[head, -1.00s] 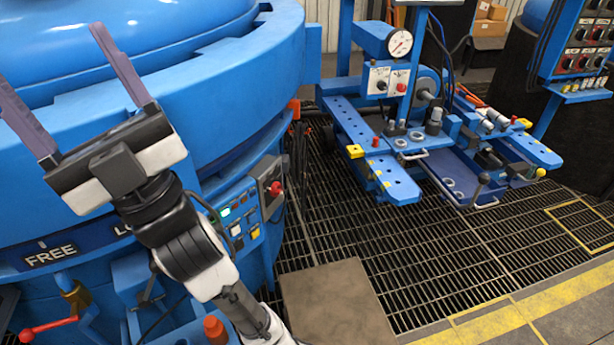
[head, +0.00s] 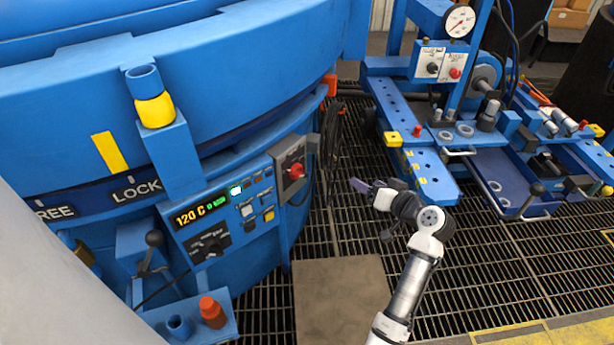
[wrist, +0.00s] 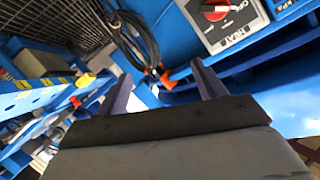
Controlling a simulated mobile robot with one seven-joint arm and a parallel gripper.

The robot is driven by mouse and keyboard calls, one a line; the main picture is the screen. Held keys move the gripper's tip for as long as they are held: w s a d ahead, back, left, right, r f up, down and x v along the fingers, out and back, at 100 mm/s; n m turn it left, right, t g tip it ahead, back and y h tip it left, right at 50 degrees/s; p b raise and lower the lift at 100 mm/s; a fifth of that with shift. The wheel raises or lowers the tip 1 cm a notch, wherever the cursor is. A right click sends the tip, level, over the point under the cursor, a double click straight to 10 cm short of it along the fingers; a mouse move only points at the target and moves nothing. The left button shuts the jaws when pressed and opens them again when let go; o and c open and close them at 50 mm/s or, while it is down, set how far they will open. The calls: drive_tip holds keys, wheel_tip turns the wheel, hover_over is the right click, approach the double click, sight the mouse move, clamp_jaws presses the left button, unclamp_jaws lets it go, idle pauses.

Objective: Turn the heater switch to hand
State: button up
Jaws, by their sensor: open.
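The heater switch is a red knob (head: 293,170) on a grey plate at the right end of the blue furnace control panel. It also shows upside down at the top of the wrist view (wrist: 216,11), where its plate carries the lettering OFF and what looks like HEAT. I cannot tell which setting the knob points to. My gripper (head: 360,186) is to the right of the switch in the head view, apart from it. In the wrist view the fingers of my gripper (wrist: 162,88) stand apart with nothing between them.
The furnace panel also has a lit 120 C display (head: 202,209), several buttons and a black selector (head: 210,244). Dark cables (head: 332,140) hang beside the switch. A blue bench (head: 425,170) with a gauge stands to the right. Open grating floor lies between.

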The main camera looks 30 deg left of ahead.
sight(305, 174)
drive_tip(key=s+a+f+n+g+y, duration=0.2)
drive_tip(key=s+a+f+g+y, duration=0.1)
drive_tip(key=s+a+g+y, duration=0.15)
drive_tip(key=shift+y, duration=0.35)
drive_tip(key=a, duration=0.4)
drive_tip(key=a+p, duration=0.1)
drive_tip(key=a, duration=0.3)
drive_tip(key=w+a+p, duration=0.1)
drive_tip(key=a, duration=0.4)
drive_tip(key=shift+w+r, duration=0.1)
drive_tip(key=shift+r, duration=0.15)
drive_tip(key=c, duration=1)
